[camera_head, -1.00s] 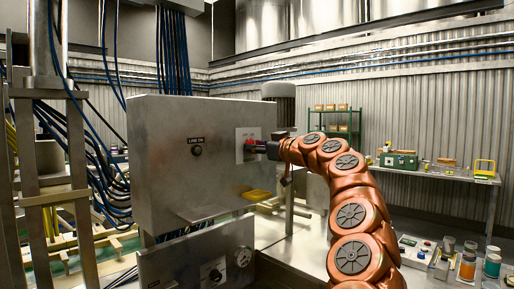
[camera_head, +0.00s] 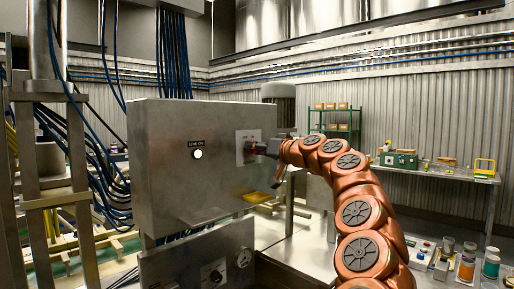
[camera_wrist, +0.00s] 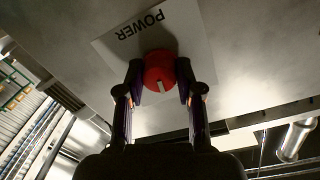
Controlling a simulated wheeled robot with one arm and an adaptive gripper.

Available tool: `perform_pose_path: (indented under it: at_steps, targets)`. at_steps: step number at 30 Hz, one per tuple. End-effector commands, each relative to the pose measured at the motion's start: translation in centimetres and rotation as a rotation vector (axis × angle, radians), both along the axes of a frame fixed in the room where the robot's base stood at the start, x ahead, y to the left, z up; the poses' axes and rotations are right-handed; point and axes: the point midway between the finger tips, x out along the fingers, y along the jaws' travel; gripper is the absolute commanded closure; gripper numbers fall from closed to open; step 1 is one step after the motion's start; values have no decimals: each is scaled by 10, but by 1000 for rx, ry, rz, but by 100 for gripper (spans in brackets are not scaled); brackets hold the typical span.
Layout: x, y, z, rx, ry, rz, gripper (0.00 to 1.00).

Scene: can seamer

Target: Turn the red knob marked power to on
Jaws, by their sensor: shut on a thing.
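The red knob (camera_wrist: 159,67) is round with a pale mark on its edge, in front of a light plate (camera_wrist: 118,48) marked POWER. The lettering looks upside down in the wrist view. My gripper (camera_wrist: 159,82) is shut on the knob, one finger on each side. In the head view my gripper (camera_head: 255,147) is at the plate (camera_head: 241,152) on the right of the grey cabinet's (camera_head: 165,125) front, and it mostly hides the knob. A round lamp (camera_head: 197,154) under the LINE ON label (camera_head: 196,143) glows white.
A lower panel (camera_head: 175,268) with a dial (camera_head: 214,274) and a gauge (camera_head: 244,257) is below the cabinet. A yellow tray (camera_head: 256,197) is below my gripper. A side table (camera_head: 440,174) with boxes stands at the right.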

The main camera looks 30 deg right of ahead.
Motion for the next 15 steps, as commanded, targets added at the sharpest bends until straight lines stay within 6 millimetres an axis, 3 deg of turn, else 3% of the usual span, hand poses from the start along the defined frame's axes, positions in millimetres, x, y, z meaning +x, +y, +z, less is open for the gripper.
perform_pose_path:
  at_steps: [15]
  targets:
    - [0, 0, 2, 208, 46, -1, 99]
